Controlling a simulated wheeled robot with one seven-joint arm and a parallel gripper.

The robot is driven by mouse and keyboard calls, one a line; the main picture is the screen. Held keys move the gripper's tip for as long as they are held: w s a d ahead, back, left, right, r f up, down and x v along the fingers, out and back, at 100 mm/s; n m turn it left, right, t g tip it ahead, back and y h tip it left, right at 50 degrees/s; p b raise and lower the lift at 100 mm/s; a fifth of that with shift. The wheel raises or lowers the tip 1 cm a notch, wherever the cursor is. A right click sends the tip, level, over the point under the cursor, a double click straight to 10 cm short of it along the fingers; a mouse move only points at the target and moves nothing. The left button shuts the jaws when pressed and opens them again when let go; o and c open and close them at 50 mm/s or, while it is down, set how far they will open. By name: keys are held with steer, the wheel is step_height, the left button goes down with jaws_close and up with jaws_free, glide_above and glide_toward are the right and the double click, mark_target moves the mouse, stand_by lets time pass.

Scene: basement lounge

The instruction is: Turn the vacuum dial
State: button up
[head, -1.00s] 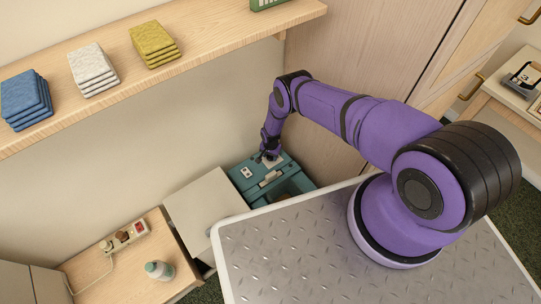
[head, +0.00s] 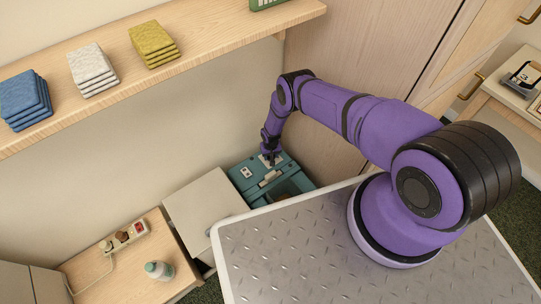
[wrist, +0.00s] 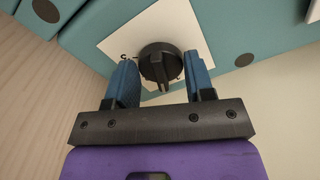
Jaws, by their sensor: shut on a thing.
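The vacuum dial (wrist: 160,66) is a round black knob with a raised grip bar, set on a white plate (wrist: 116,42) on the teal vacuum. Dark marks show on the plate at the knob's left. My gripper (wrist: 161,76) has its blue fingers on either side of the dial and is shut on it. In the head view, the teal vacuum (head: 247,187) sits low against the wall, and my gripper (head: 271,161) reaches down to its top at the back. There the dial is too small and covered to make out.
A pale box-like cabinet (head: 205,205) stands left of the vacuum. A tall wooden cupboard (head: 345,70) is behind it and to the right. A wooden shelf (head: 195,38) with folded cloths runs above. A bottle (head: 159,270) and a power strip (head: 125,234) are on a low table at lower left.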

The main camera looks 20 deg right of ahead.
steer(key=shift+n, duration=2.2)
steer(key=o, duration=0.9)
